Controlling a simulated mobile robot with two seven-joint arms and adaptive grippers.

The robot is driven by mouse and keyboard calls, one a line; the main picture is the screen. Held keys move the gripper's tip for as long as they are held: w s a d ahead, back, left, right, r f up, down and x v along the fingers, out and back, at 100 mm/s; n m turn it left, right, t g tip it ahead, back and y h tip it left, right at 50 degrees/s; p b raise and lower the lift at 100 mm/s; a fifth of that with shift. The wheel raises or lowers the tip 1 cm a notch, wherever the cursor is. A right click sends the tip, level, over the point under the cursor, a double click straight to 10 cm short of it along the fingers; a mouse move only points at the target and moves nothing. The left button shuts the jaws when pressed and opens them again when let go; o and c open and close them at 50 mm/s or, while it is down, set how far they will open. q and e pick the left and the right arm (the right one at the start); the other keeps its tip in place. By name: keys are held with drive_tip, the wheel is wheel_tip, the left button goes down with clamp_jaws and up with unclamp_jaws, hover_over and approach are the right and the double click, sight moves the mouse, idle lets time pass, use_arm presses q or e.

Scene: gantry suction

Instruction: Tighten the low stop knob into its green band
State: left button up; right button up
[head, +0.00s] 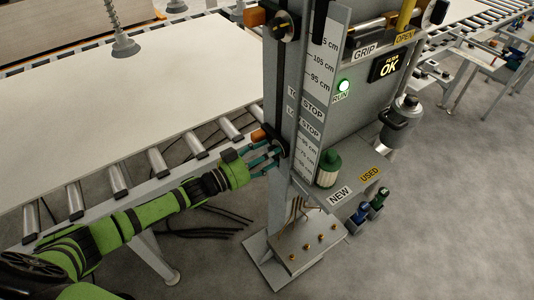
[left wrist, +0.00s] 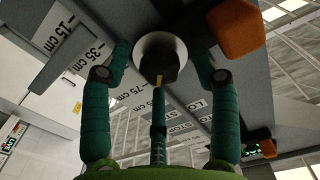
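The low stop knob (left wrist: 160,55) is black with a yellow pointer line and sits on a round pale disc (left wrist: 184,68) in the left wrist view. In the head view it is mostly hidden behind my left gripper (head: 276,158), beside the LO STOP label (head: 305,124). In the left wrist view, the left gripper's teal fingers (left wrist: 162,68) stand around the knob, with gaps at its left and right. The middle finger points at its lower edge; contact there is unclear. I cannot make out a green band. My right gripper is not in view.
An orange block (left wrist: 236,28) sits close beside the knob. The upper stop knob (head: 284,26) is higher on the grey post with the centimetre scale (head: 321,70). A roller conveyor (head: 158,163) with a large pale sheet (head: 110,95) lies left. Open floor (head: 450,210) is right.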

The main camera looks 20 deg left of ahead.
use_arm(q)
drive_tip(key=c, duration=0.9)
drive_tip(key=shift+m+b, duration=0.3)
drive_tip(key=shift+m, duration=0.8)
drive_tip(key=o, duration=1.1)
drive_tip(key=shift+o, duration=0.2)
